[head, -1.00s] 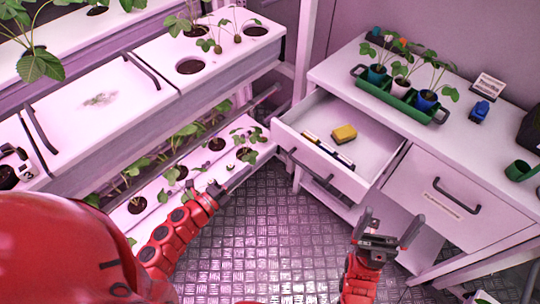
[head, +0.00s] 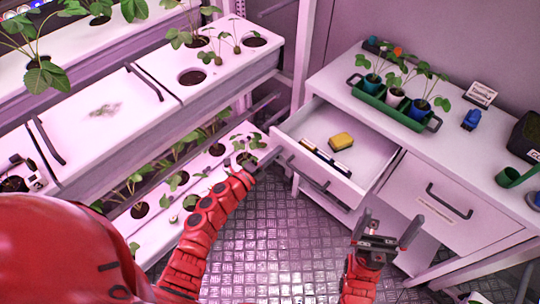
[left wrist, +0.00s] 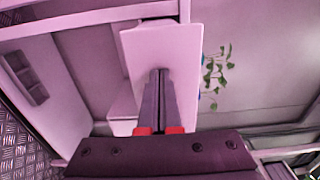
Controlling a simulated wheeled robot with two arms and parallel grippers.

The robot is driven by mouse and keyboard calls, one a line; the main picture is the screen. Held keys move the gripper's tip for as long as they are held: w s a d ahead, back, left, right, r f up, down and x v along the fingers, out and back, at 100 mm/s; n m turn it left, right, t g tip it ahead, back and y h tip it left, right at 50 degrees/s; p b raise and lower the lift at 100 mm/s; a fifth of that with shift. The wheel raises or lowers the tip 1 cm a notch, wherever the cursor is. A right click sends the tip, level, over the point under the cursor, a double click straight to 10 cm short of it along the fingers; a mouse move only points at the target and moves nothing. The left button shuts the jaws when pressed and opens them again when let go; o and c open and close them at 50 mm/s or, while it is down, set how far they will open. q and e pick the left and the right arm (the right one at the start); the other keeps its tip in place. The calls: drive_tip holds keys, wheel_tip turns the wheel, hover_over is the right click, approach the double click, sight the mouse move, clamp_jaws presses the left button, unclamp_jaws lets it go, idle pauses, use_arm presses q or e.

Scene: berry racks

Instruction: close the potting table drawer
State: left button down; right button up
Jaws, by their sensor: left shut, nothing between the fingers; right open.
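The potting table (head: 345,62) stands at the right in the head view. Its left drawer (head: 376,150) is pulled open, with a dark bar handle (head: 318,183) on its front. A yellow sponge (head: 341,139) and a dark-and-white slim item (head: 326,160) lie inside. My left gripper (head: 276,152) is shut and empty at the left end of the drawer front; whether it touches is unclear. In the left wrist view its closed fingers (left wrist: 161,75) point at a pale panel (left wrist: 165,45). My right gripper (head: 386,228) is open and empty, in front of the table and below the drawer.
A second drawer (head: 430,195) at the right is shut. A green tray (head: 384,104) of potted seedlings, a blue item (head: 471,119) and a green cup (head: 509,177) stand on the tabletop. White plant racks (head: 110,105) fill the left. The metal floor (head: 275,230) is clear between.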

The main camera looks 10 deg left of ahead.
sight(317, 122)
idle(0.3)
use_arm(q)
drive_tip(key=b+x, duration=1.1)
drive_tip(key=x, duration=1.1)
drive_tip(key=shift+w+f, duration=0.1)
drive_tip(key=shift+f, duration=0.05)
drive_tip(key=shift+w+d+b, duration=0.3)
drive_tip(key=shift+w+b, duration=0.1)
drive_tip(key=shift+w, duration=0.1)
drive_tip(key=shift+r, duration=0.4)
